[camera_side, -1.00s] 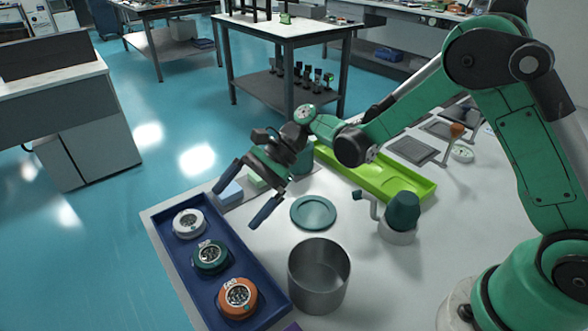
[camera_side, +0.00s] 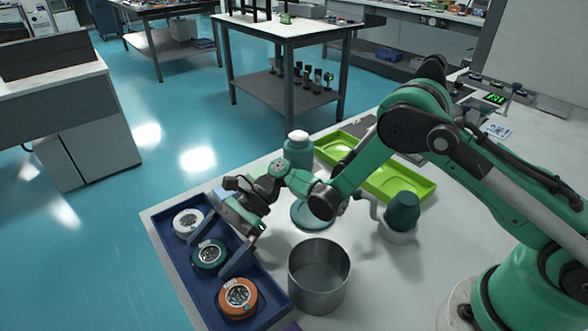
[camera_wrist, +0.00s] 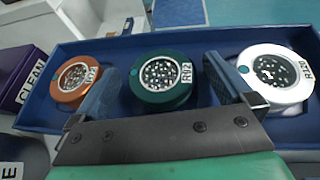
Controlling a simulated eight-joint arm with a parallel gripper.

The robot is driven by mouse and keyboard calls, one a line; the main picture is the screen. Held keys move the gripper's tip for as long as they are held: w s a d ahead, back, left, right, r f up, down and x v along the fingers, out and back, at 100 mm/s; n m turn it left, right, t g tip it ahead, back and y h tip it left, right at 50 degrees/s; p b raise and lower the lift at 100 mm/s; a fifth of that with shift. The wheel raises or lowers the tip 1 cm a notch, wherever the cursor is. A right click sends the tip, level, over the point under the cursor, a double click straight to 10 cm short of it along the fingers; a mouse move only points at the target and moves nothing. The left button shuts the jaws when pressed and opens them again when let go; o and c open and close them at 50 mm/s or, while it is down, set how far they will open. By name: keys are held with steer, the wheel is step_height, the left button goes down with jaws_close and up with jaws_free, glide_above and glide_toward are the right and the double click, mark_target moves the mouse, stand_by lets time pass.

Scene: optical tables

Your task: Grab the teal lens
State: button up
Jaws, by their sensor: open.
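The teal lens (camera_side: 209,256) is a round puck in the middle of the blue tray (camera_side: 171,250), between a white lens (camera_side: 187,222) and an orange lens (camera_side: 238,296). In the wrist view the teal lens (camera_wrist: 163,80) shows a speckled top and a white label. My gripper (camera_side: 214,257) is open over the tray. In the wrist view one finger of my gripper (camera_wrist: 162,85) is on each side of the teal lens, with gaps visible.
The orange lens (camera_wrist: 77,80) and white lens (camera_wrist: 276,75) sit close outside the fingers. A metal cup (camera_side: 318,278) stands right of the tray. A green tray (camera_side: 415,187), a teal bottle (camera_side: 298,152) and a teal-topped vessel (camera_side: 402,212) are farther right and back. A purple box (camera_wrist: 22,85) adjoins the tray.

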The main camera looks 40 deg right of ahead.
steer(key=c, duration=1.3)
steer(key=shift+o, duration=0.2)
